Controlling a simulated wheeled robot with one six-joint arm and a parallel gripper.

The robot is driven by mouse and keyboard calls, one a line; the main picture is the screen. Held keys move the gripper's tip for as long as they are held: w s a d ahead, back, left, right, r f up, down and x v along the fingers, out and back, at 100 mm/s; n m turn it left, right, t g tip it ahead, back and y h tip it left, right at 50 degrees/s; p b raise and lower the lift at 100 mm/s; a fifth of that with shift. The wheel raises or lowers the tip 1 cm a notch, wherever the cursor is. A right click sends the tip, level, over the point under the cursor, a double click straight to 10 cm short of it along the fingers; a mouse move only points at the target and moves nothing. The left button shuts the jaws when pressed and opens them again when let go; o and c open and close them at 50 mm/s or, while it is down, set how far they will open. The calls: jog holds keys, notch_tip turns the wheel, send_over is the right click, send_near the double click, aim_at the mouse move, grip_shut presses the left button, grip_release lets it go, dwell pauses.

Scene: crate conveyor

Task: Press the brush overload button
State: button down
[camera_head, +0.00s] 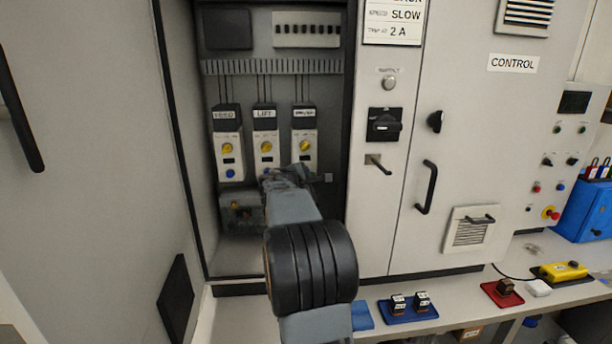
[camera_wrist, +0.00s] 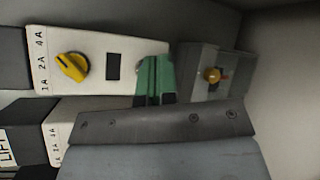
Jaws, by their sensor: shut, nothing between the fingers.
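Three overload units stand in a row in the open cabinet bay. The right one, its label blurred and seemingly the brush unit (camera_head: 306,128), has a yellow dial and a dark window. In the wrist view this unit (camera_wrist: 108,50) lies sideways, with its yellow dial (camera_wrist: 72,67) and 1A, 2A, 4A marks. My gripper (camera_head: 290,174) is shut and empty at the lower end of this unit. In the wrist view its green fingertips (camera_wrist: 153,72) cover the place beyond the window. The button there is hidden, and I cannot tell whether the fingertips touch it.
The LIFT unit (camera_head: 265,137) and FEED unit (camera_head: 228,140) stand left of it, each with a blue button low down. A grey box with a yellow-orange knob (camera_wrist: 212,75) lies just beyond the fingertips.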

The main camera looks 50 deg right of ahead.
jog(key=shift+s+a+b, duration=0.9)
jog(key=shift+s+a, duration=0.35)
jog(key=shift+s, duration=0.25)
